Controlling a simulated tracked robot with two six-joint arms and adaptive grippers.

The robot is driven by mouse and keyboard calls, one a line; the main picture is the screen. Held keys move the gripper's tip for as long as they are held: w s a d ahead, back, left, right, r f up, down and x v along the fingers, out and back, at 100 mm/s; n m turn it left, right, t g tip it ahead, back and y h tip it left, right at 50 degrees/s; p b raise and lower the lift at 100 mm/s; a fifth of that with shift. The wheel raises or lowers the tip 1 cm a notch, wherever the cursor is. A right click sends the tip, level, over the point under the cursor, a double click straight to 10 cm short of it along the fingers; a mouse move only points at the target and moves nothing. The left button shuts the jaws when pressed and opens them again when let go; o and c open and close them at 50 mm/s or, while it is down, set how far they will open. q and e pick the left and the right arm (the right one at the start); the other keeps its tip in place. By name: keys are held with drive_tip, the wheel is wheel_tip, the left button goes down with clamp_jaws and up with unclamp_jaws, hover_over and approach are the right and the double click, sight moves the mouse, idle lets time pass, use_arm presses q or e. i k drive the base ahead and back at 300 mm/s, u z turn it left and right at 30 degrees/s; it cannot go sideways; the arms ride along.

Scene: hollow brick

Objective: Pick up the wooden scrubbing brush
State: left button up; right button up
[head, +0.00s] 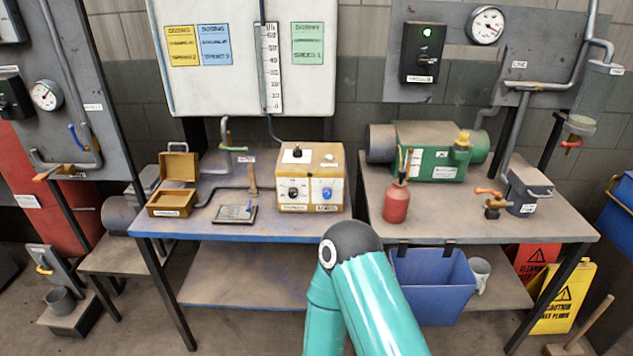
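A wooden-handled tool (594,323) is at the bottom right, by the yellow caution sign. Its handle leans up to the right from a flat wooden part near the floor. It looks like the scrubbing brush, but the bottom edge cuts it off and I cannot see bristles. A teal arm of mine with a dark grey joint rises at the bottom middle, in front of the benches. I cannot tell which arm it is. Neither gripper is in view.
The left bench (230,228) holds an open brown box (172,203) and a control box (310,180). The right bench (450,228) holds a red can (396,203) and a green machine (428,158). A blue bin (435,290) hangs below it. A yellow caution sign (564,298) stands right.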

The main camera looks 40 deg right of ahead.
sight(255, 193)
drive_tip(key=z, duration=0.35)
drive_tip(key=i, duration=1.05)
drive_tip(key=u, duration=0.15)
drive_tip(key=k, duration=0.9)
drive_tip(key=z, duration=0.2)
drive_tip(key=i, duration=0.9)
drive_tip(key=u, duration=0.1)
